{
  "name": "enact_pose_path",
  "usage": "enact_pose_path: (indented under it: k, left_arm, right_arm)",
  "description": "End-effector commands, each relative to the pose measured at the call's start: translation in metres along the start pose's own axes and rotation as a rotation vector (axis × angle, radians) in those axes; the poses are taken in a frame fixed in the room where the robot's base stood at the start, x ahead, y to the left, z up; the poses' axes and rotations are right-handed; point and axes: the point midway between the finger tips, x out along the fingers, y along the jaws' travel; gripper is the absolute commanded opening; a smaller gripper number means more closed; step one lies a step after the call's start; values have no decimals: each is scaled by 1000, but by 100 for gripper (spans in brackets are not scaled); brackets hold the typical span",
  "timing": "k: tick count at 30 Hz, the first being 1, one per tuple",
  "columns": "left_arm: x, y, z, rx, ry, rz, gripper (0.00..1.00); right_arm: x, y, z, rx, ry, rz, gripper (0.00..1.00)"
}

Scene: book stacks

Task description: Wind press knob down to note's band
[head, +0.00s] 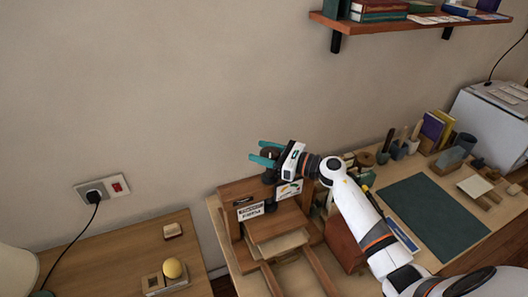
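A wooden press (236,190) stands at the left end of the desk. A dark round knob (269,153) sits at its top, above a dark post (270,178). A small white note with a coloured gauge (290,188) is on the press, to the right of the post; its band is too small to read. My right gripper (260,153) reaches in from the right, with its teal fingers on either side of the knob. Whether they touch it is unclear. My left gripper is not in view.
A black-and-white label (250,211) is on the press front. A dark green mat (434,219) lies to the right, with pots, books and a white box (493,122) behind it. A shelf (400,22) hangs above.

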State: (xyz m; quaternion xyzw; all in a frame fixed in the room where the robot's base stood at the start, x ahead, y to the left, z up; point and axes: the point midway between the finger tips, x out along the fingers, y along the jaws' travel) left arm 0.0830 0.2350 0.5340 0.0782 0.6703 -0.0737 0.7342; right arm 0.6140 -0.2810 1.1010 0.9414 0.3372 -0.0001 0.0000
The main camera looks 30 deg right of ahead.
Motion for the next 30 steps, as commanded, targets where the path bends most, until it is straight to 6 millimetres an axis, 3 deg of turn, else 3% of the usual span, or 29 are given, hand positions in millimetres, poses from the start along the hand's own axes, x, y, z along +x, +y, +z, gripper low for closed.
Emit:
enact_pose_path:
  k: [1,3,17,23,30]
  left_arm:
    - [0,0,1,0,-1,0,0]
    - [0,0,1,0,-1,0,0]
    - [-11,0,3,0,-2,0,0]
    - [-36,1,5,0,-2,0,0]
    - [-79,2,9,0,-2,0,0]
  right_arm:
    - [0,0,0,0,0,0,40]
    - [0,0,0,0,0,0,29]
    - [0,2,-2,1,-3,113,29]
    - [-1,4,-6,2,-3,272,29]
    - [-2,8,-10,5,0,499,29]
